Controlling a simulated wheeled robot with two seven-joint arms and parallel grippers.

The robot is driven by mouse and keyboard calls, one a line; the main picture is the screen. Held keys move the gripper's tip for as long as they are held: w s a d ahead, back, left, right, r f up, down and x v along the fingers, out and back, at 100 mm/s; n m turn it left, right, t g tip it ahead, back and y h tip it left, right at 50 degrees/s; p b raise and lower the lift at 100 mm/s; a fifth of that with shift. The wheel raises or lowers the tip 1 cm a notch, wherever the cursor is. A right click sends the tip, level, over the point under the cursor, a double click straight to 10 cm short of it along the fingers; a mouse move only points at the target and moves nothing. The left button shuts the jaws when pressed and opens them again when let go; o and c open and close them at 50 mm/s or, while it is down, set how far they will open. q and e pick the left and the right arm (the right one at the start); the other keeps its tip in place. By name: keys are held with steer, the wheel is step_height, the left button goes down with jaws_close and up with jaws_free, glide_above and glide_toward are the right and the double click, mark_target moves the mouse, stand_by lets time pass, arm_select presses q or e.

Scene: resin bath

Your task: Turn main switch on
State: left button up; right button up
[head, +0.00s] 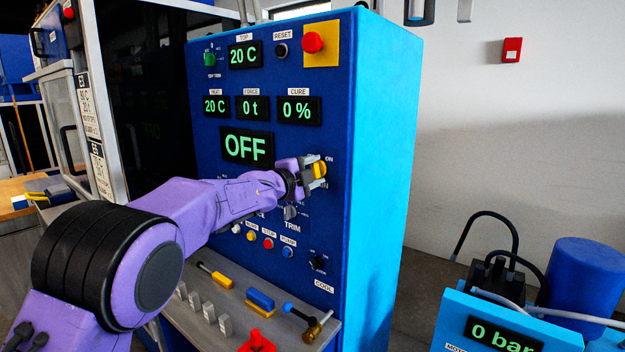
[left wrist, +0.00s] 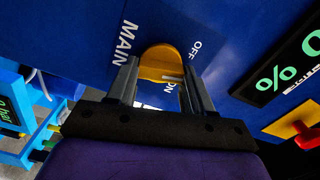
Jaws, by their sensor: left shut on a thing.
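The yellow main switch knob (head: 320,169) is on the blue control panel, below the CURE display and beside an ON label. My left gripper (head: 313,170) is at the panel and shut on this knob. In the left wrist view the round yellow knob (left wrist: 160,63) sits between the two fingers, with MAIN, OFF and ON lettering around it. The fingers hide part of the knob, so its exact setting is hard to read. The large green display (head: 246,147) reads OFF. My right gripper is not in view.
A red button on a yellow plate (head: 313,42) is at the panel's upper right. The TRIM knob (head: 290,212) and several small buttons lie below my gripper. Tools lie on the ledge (head: 190,318). A blue unit reading 0 bar (head: 500,335) stands at lower right.

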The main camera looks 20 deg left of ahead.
arm_select(q)
steer(key=m+b, duration=0.2)
steer(key=m, duration=0.2)
steer(key=shift+f+b, duration=0.15)
steer(key=shift+b, duration=0.2)
steer(key=m+b, duration=0.2)
steer(key=m, duration=0.1)
steer(key=shift+b, duration=0.4)
steer(key=m+b, duration=0.1)
steer(key=m, duration=0.1)
steer(key=shift+m+b, duration=0.35)
steer(key=shift+m, duration=0.05)
steer(key=shift+m+b, duration=0.7)
steer(key=shift+m, duration=0.3)
steer(key=o, duration=1)
steer(key=shift+o, duration=0.2)
steer(key=shift+w, duration=0.1)
steer(key=shift+f, duration=0.1)
